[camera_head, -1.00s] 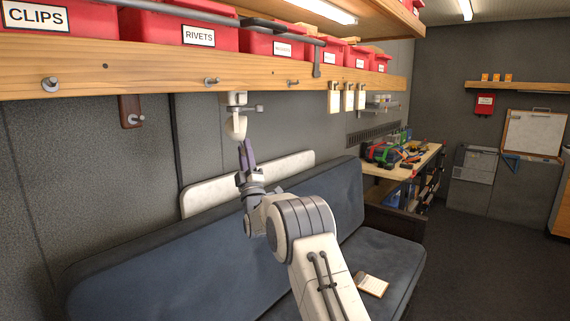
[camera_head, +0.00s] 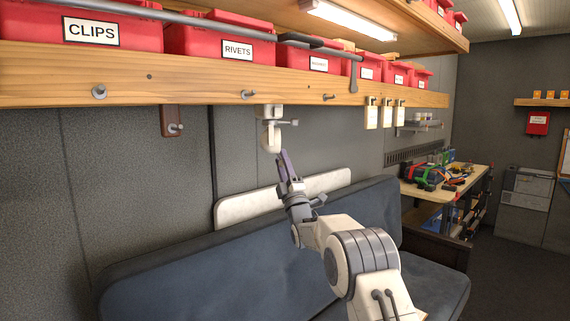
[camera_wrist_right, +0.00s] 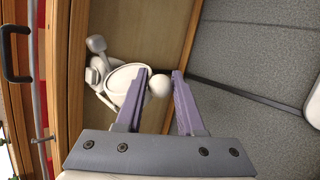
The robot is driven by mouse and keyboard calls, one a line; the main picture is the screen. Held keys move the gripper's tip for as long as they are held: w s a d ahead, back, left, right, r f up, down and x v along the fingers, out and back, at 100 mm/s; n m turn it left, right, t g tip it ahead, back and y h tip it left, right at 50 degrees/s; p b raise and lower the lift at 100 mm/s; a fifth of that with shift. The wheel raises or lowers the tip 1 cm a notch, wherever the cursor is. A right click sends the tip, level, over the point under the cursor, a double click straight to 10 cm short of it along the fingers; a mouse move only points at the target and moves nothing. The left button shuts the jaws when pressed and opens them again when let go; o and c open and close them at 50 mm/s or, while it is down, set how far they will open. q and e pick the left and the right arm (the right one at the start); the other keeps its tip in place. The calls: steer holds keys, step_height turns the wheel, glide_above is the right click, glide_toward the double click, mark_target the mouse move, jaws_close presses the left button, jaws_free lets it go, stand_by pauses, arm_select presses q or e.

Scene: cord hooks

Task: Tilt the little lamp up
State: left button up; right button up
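The little lamp (camera_head: 270,130) is white and hangs from the underside of the wooden shelf, its head pointing down. In the right wrist view the lamp (camera_wrist_right: 124,80) shows close up, with a small white ball-shaped part (camera_wrist_right: 160,84) between the fingertips. My right gripper (camera_head: 283,155) has purple fingers and is just below the lamp in the head view. In the right wrist view its fingers (camera_wrist_right: 162,76) stand apart, on either side of the ball. I cannot tell whether they touch it. My left gripper is not in view.
The wooden shelf edge (camera_head: 200,88) with metal pegs runs above the lamp, carrying red bins (camera_head: 237,42). A brown hook plate (camera_head: 170,121) is to the left and tags (camera_head: 371,113) hang to the right. A blue sofa (camera_head: 215,270) is below.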

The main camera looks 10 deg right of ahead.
steer(key=shift+o, duration=0.8)
steer(key=shift+a+r, duration=0.1)
steer(key=shift+a, duration=0.05)
steer(key=shift+s, duration=0.1)
steer(key=shift+s+d+f, duration=0.2)
steer(key=shift+f, duration=0.1)
steer(key=b+v, duration=0.3)
steer(key=v, duration=0.6)
steer(key=shift+s+f+b, duration=0.15)
steer(key=shift+s+b, duration=0.15)
steer(key=shift+b, duration=0.05)
